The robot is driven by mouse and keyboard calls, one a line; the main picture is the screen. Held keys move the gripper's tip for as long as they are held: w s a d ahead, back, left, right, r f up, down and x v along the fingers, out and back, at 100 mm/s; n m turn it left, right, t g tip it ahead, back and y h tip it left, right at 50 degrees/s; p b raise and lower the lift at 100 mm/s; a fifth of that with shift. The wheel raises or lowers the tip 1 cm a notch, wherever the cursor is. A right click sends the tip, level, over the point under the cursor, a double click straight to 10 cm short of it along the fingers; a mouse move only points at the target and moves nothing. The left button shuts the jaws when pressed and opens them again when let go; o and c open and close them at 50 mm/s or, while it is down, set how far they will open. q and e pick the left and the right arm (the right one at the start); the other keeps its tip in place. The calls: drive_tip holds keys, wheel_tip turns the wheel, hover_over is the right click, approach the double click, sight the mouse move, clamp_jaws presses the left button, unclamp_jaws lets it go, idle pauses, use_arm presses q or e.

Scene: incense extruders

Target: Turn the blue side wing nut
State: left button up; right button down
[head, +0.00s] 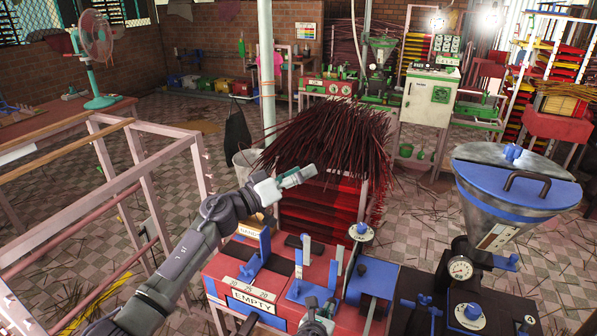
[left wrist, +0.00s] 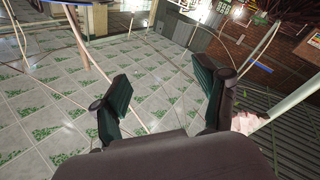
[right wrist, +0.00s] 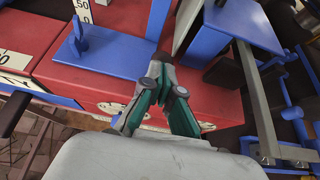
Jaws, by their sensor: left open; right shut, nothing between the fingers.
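The red machine (head: 318,262) with blue fittings fills the lower middle of the head view. A small blue piece (head: 507,262) juts from the side of the hopper neck at the right; it may be the side wing nut, but its shape is too small to tell. My left gripper (head: 300,175) is open and empty, held in the air beyond the machine; the left wrist view (left wrist: 160,95) shows only floor between its fingers. My right gripper (head: 320,318) is shut and empty, low over the machine's front; in the right wrist view its tips (right wrist: 161,65) point at the red body beside blue brackets (right wrist: 105,52).
A steel hopper (head: 500,215) with a blue lid and a gauge (head: 460,268) stand at the right. A pile of dark red incense sticks (head: 320,145) is behind the machine. A pink metal frame (head: 150,165) stands at the left.

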use_arm(q)
drive_tip(key=shift+w+a+r+n+t, duration=0.15)
drive_tip(key=shift+w+a+n+t, duration=0.05)
drive_tip(key=shift+a+n+t, duration=0.1)
